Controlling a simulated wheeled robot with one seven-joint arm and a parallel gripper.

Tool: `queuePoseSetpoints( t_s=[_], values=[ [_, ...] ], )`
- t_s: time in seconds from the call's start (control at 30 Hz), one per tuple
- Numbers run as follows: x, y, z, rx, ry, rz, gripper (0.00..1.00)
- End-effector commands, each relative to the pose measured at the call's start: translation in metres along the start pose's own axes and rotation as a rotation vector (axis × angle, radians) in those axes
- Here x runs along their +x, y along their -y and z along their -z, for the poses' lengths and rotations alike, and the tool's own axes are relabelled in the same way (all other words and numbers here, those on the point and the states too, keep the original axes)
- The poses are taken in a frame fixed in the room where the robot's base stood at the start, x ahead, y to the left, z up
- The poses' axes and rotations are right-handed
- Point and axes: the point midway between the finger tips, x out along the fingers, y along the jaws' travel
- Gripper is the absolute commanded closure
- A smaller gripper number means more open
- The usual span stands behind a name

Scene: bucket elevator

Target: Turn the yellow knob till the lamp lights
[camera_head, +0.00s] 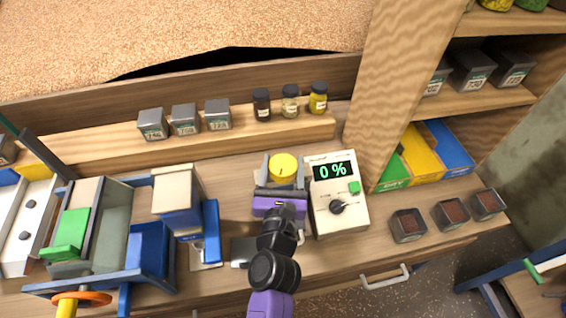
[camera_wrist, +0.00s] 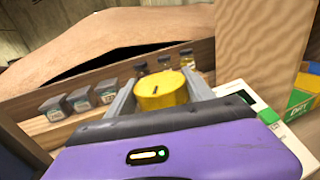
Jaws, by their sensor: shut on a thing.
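The yellow knob (camera_head: 283,166) stands at the middle of the workbench, a round cap with a short dark mark on its top. It shows large in the wrist view (camera_wrist: 161,90). My gripper (camera_head: 282,172) comes from the front, and its two grey fingers lie on the left and right sides of the knob. It is shut on the knob. The knob's lower part and base are hidden by my gripper's purple body. I cannot make out a lit lamp.
Right beside my gripper stands a white box (camera_head: 348,220) with a display reading 0 %, a green button and a black dial. Small jars (camera_head: 290,103) and grey tins (camera_head: 184,119) stand on the ledge behind. A blue and green machine (camera_head: 150,247) fills the left.

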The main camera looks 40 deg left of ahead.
Motion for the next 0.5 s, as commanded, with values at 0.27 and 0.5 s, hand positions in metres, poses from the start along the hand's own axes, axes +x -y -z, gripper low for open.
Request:
queuePoseSetpoints(
  t_s=[0.27, 0.5],
  values=[
    [0.0002, -0.002, 0.0004, 0.007, 0.0, 0.133, 0.79],
    [0.0006, -0.0013, 0.0034, 0.01, 0.0, 0.312, 0.79]
  ],
)
